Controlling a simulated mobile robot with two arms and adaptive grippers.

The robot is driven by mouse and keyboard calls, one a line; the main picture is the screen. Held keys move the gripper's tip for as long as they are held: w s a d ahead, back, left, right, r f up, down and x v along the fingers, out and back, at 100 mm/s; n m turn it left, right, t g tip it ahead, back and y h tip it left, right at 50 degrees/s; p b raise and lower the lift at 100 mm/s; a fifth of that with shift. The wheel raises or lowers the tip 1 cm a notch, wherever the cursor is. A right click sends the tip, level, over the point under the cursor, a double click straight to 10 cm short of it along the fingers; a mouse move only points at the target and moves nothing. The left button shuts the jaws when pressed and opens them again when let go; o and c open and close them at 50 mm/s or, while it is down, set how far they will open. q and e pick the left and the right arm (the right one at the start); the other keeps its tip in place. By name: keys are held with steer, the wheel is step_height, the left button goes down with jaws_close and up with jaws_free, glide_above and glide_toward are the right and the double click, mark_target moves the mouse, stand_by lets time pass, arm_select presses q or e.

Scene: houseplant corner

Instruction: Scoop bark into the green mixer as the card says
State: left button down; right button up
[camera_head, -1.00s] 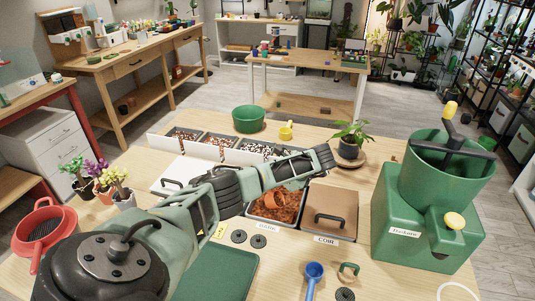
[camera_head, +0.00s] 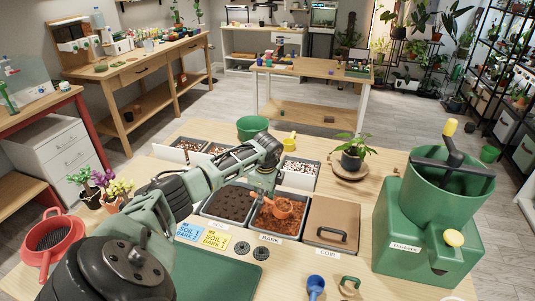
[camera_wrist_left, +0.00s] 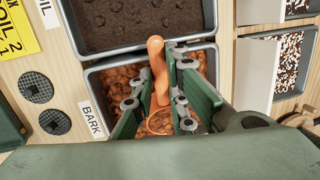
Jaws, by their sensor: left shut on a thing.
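My left gripper (camera_head: 264,191) reaches down over the bark bin (camera_head: 301,222). In the left wrist view its green fingers (camera_wrist_left: 160,98) are shut on the handle of the orange scoop (camera_wrist_left: 156,52). The scoop (camera_head: 284,208) sits in the brown bark (camera_head: 277,224); the fingers hide part of it. The green mixer (camera_head: 428,232) stands at the right, its tub open with a dark paddle across it and yellow knobs. A blue card (camera_head: 190,231) and a yellow card (camera_head: 215,239) bearing soil and bark words lie left of the bins. My right gripper is out of view.
Left of the bark is a bin of dark soil (camera_head: 228,205); right is the lidded coir bin (camera_head: 333,221). A potted plant (camera_head: 353,153) stands behind, near the mixer. A green bowl (camera_head: 252,127) and yellow cup (camera_head: 290,142) are farther back. A blue scoop (camera_head: 315,284) lies in front.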

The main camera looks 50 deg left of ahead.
arm_select(q)
steer(key=shift+s+a+r+t+h+p, duration=0.2)
steer(key=shift+s+a+r+h, duration=0.2)
steer(key=shift+a+r, duration=0.15)
steer(key=shift+s+a+r+t+h+p, duration=0.1)
steer(key=shift+s+a+r+t+h, duration=0.15)
steer(key=shift+a+r+h, duration=0.2)
steer(key=shift+s+a+r+h, duration=0.2)
steer(key=shift+a+r+h, duration=0.05)
steer(key=shift+a+r, duration=0.2)
